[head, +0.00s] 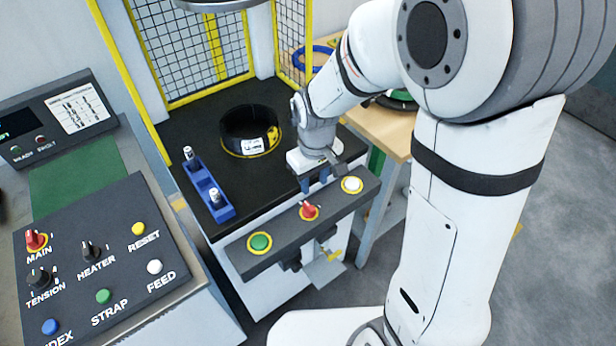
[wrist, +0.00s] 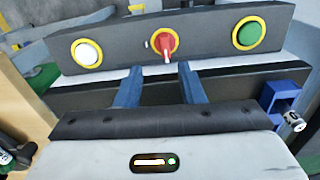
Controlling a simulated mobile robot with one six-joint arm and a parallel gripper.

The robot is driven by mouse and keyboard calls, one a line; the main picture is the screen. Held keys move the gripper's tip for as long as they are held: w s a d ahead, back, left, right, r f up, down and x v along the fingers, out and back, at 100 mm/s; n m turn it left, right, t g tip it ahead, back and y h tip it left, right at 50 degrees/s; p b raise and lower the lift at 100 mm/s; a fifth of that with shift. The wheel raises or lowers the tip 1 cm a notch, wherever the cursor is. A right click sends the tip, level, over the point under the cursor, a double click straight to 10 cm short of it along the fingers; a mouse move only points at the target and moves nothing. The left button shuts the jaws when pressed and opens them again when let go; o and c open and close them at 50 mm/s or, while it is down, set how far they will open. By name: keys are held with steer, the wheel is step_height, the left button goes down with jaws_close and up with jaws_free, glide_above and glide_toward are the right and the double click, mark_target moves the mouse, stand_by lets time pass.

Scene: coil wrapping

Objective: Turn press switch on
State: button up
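The press switch is a red rotary knob with a yellow ring (head: 309,211) in the middle of the grey front bar of the press. In the wrist view the red knob (wrist: 165,45) sits just beyond my fingertips, with its handle pointing roughly downward. My gripper (head: 313,184) hangs just above and behind the bar. Its two blue fingers (wrist: 160,72) are apart, with nothing between them, and they point at the knob. I cannot see any contact with the knob.
A green button (head: 260,242) and a white button (head: 352,185) flank the knob. A black coil (head: 250,130) lies on the press table. A blue holder (head: 209,190) stands at its left. A control panel (head: 100,255) is at the left, a wooden table (head: 385,128) at the right.

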mark_target(309, 206)
steer(key=shift+w+a+f, duration=0.1)
steer(key=shift+a+f, duration=0.2)
steer(key=shift+f, duration=0.25)
steer(key=shift+w+a+f, duration=0.1)
steer(key=shift+a+f, duration=0.2)
steer(key=shift+f, duration=0.25)
step_height(309, 206, down, 8)
steer(key=shift+r, duration=0.2)
jaws_close()
